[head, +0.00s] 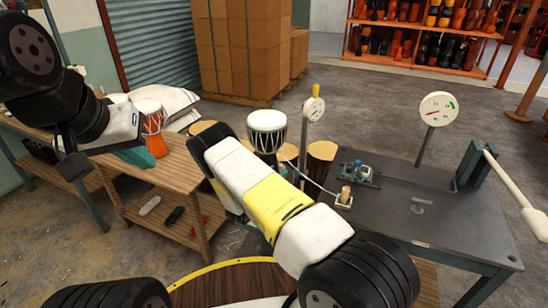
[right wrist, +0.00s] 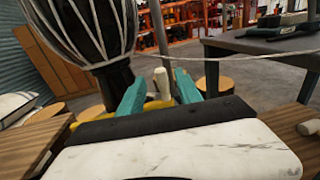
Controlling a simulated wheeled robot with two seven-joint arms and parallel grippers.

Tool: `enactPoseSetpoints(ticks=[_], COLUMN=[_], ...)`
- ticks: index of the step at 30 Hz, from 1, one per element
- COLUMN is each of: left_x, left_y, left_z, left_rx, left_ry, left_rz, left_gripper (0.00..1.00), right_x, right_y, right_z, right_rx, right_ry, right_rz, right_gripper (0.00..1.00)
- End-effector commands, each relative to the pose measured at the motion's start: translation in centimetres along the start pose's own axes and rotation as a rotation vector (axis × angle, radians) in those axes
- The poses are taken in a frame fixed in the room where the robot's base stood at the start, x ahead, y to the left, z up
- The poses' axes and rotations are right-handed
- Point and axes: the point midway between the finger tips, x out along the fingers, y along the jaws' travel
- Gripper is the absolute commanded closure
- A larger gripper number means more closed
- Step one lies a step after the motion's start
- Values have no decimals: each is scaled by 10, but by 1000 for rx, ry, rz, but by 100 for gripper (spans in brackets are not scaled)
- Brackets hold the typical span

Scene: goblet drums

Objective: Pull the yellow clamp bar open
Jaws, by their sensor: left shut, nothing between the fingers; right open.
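A yellow bar (right wrist: 92,112), which looks like the clamp bar, lies low behind the fingers of my right gripper (right wrist: 158,92) in the right wrist view. A cream peg or handle (right wrist: 161,78) shows between the two teal fingers. The fingers stand apart, and I cannot tell whether they touch the bar. In the head view my right arm hides the bar and the fingers. The black-and-white goblet drum (head: 267,130) stands just beyond that arm; it also shows in the right wrist view (right wrist: 85,30). My left gripper (head: 135,157) is shut and empty by the wooden bench.
The wooden bench (head: 180,165) at left holds an orange drum (head: 152,125). A grey table (head: 415,210) at right carries a dial gauge (head: 438,108) and a lever (head: 510,190). A pale cord (right wrist: 260,57) crosses behind the right fingers. Log stools stand near the drum.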

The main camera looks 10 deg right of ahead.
Motion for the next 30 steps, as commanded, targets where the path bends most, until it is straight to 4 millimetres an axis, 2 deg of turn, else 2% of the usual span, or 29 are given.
enactPoseSetpoints(ticks=[3, 9, 20, 26, 30], left_x=[0, 0, 0, 0, 0], left_y=[0, 0, 0, 0, 0], left_z=[0, 0, 0, 0, 0], left_rx=[0, 0, 0, 0, 0], left_ry=[0, 0, 0, 0, 0], left_rz=[0, 0, 0, 0, 0], left_gripper=[100, 100, 100, 100, 100], right_x=[21, 44, 50, 50, 50], right_y=[-2, -1, -1, -1, -1], right_z=[0, 0, 0, 0, 0], right_rx=[2, 2, 1, 1, 1], right_ry=[1, 2, 2, 2, 2], right_rz=[-4, -3, -3, -3, -3], right_gripper=[59, 59, 59, 98, 100])
